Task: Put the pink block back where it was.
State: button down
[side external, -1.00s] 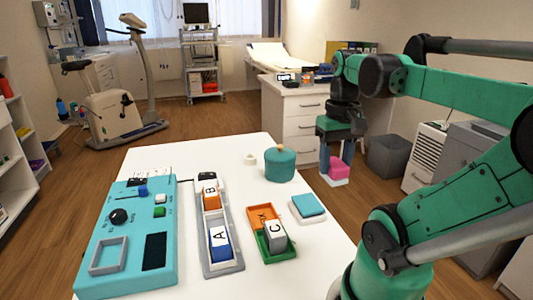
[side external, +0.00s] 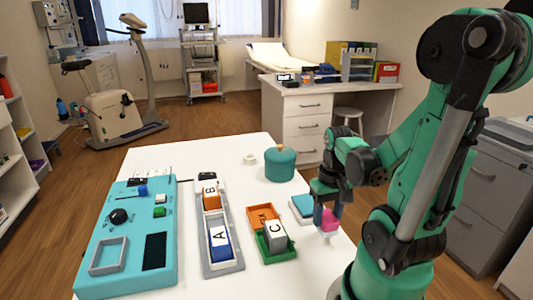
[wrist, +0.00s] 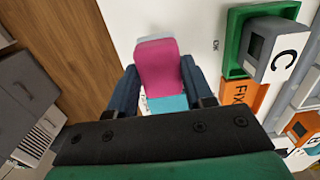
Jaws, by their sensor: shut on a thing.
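The pink block (side external: 329,221) is held between the fingers of my gripper (side external: 328,216), above the right side of the white table, just in front of the teal square pad (side external: 303,205). In the wrist view the pink block (wrist: 160,65) sits between the two blue fingers, with a pale part showing at its far end. Part of the teal pad (wrist: 168,103) shows behind it. I cannot tell the exact gap between the block and the table.
Left of my gripper are a green tray (side external: 263,250) with block C (side external: 276,236) and an orange FIX tray (side external: 255,213). Further left are a grey tray (side external: 233,266) with blocks A and B and a teal control panel (side external: 130,275). A teal lidded pot (side external: 280,165) stands behind.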

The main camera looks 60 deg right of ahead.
aim_at(326, 215)
jog(key=shift+f, duration=1.3)
jog(key=shift+c, duration=1.7)
grip_release()
notch_tip(326, 215, up, 12)
jog(key=shift+f, duration=0.2)
jog(key=shift+w+r, duration=0.15)
jog(key=w+a+n+t, duration=0.7)
jog(key=w+a+n, duration=0.2)
jog(key=w+a, duration=0.4)
jog(key=shift+w+a, duration=0.2)
jog(key=shift+a, duration=0.75)
